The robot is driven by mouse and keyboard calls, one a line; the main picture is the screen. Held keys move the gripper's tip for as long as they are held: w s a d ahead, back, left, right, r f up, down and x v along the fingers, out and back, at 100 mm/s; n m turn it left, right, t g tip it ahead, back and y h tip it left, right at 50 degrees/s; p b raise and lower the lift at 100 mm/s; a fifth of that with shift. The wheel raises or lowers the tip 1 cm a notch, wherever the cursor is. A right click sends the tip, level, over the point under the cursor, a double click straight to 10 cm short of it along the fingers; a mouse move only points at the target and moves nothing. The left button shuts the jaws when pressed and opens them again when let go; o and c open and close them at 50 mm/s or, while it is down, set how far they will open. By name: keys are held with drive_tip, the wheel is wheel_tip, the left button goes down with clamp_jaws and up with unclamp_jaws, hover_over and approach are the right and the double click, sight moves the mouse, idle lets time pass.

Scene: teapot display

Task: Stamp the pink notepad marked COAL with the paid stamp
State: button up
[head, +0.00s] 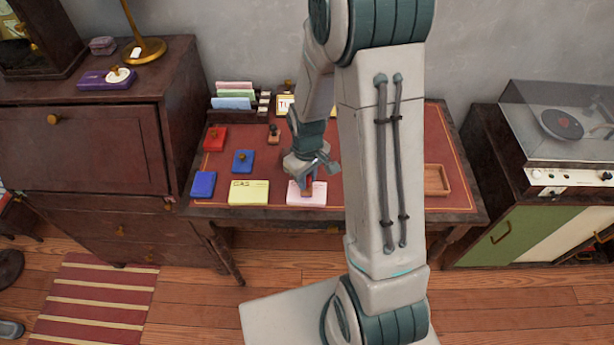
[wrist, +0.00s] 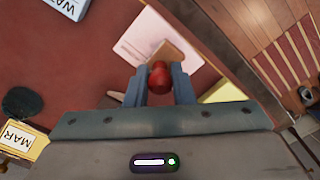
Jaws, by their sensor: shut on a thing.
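The pink notepad (head: 316,198) lies near the front edge of the desk, left of my arm; its marking is not legible. It also shows in the wrist view (wrist: 140,38). My gripper (head: 308,181) is directly over the pad, and in the wrist view (wrist: 162,82) its two fingers are shut on the red knob of a stamp (wrist: 159,76). The stamp's wooden base reaches over the pad; I cannot tell whether it touches the paper. The stamp's face is hidden, so I cannot read which stamp it is.
A yellow pad marked GAS (head: 248,193) lies just left of the pink one. Blue (head: 203,184) (head: 243,161) and red (head: 215,138) pads lie further left. Another stamp (head: 273,133) stands behind. A wooden tray (head: 437,180) is at right. My arm hides the desk's middle right.

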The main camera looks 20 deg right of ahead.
drive_tip(key=shift+f+b, duration=0.6)
idle(1.6)
drive_tip(key=shift+r+p, duration=2.55)
drive_tip(key=shift+r, duration=1.05)
drive_tip(key=shift+w+d+f, duration=0.1)
